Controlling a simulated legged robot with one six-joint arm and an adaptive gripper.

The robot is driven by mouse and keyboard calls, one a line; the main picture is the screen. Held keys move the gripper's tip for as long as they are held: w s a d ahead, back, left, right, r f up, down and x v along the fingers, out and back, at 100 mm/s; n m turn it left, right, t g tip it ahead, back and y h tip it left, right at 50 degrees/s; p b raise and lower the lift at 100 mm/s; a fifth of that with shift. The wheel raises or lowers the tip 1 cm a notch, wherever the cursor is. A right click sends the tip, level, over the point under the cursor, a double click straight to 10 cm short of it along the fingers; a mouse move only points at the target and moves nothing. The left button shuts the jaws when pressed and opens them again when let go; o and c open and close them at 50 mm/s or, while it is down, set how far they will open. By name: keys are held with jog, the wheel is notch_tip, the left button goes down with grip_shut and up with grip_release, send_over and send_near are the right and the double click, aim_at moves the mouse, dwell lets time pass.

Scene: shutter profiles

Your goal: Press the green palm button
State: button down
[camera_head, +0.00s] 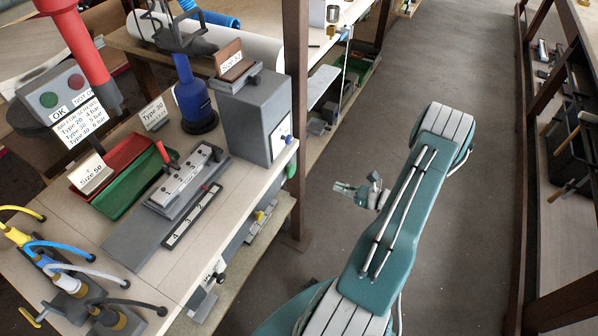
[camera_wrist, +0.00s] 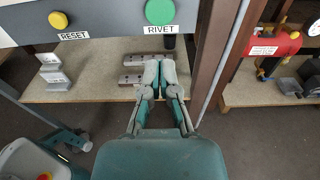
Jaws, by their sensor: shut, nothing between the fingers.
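A large round green button (camera_wrist: 159,11) sits on a grey panel at the top of the wrist view, above a label reading RIVET. Its top edge is close to the picture's edge. My gripper (camera_wrist: 159,72) is shut and empty, below the button in that picture and apart from it. In the head view my gripper (camera_head: 345,189) is over the aisle, right of the workbench, pointing left. A smaller green button (camera_head: 49,100) marked OK is on a grey box at the left of the head view.
A yellow RESET button (camera_wrist: 58,20) is left of the green one. Metal blocks (camera_wrist: 146,60) lie on the shelf below the panel. A brown post (camera_head: 297,120) stands at the workbench's right end. The aisle floor (camera_head: 430,60) is clear behind my arm.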

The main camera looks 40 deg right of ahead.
aim_at(294, 172)
jog(key=shift+w+a, duration=0.1)
jog(key=shift+a, duration=0.05)
jog(key=x, duration=1.3)
jog(key=shift+w, duration=0.4)
